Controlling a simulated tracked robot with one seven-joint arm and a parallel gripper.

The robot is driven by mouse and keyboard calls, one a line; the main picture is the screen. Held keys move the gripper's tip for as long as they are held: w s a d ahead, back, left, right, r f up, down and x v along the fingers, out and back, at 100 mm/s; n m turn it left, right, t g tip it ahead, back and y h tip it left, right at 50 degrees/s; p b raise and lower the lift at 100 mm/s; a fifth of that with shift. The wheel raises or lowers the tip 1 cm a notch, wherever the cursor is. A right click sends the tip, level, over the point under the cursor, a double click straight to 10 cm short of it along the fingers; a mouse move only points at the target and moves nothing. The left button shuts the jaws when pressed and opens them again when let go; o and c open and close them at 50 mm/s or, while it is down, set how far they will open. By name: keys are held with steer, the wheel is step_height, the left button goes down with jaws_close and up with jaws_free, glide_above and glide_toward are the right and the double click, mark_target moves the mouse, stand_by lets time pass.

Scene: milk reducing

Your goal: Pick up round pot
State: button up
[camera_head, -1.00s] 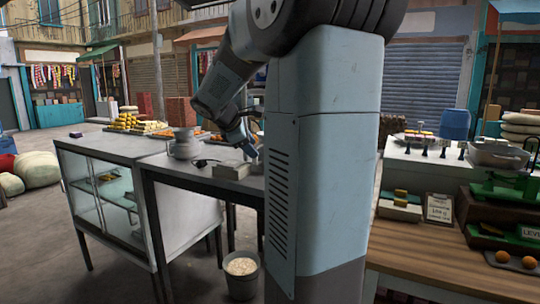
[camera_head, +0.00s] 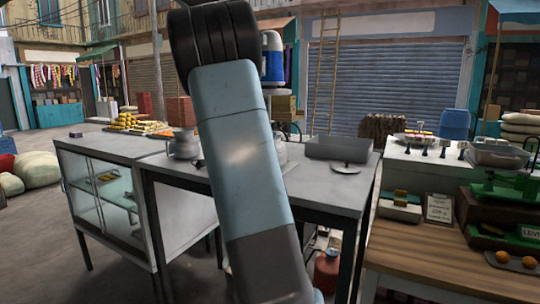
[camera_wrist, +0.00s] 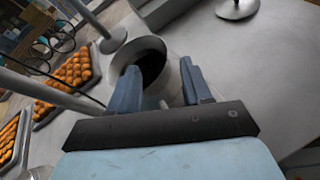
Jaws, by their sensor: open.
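A round metal pot (camera_wrist: 122,57) with a wide rim and dark inside stands on the grey table (camera_wrist: 262,70) in the wrist view. My gripper (camera_wrist: 160,82) is open, with its two blue-grey fingers pointing toward the pot. The left finger overlaps the pot's near side in the picture, and the right finger lies just right of it. I cannot tell whether either touches. In the head view my arm covers the gripper and part of the table (camera_head: 330,190). A silver vessel (camera_head: 281,153) shows partly behind the arm; it may be the same pot.
Another silver pot (camera_head: 182,146) stands left of my arm. A grey tray (camera_head: 338,148) and a small round-based metal item (camera_head: 346,169) are at the table's right. Trays of orange food (camera_wrist: 72,75) and a thin pole (camera_wrist: 45,92) lie left in the wrist view.

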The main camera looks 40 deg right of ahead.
mark_target(280, 138)
steer(key=shift+f+x, duration=0.15)
steer(key=shift+x, duration=1.6)
steer(key=shift+f+x, duration=0.1)
steer(key=shift+x, duration=1.65)
steer(key=shift+a, duration=0.15)
steer(key=shift+c, duration=0.3)
steer(key=shift+s, duration=0.1)
jaws_close()
steer(key=shift+f, duration=0.1)
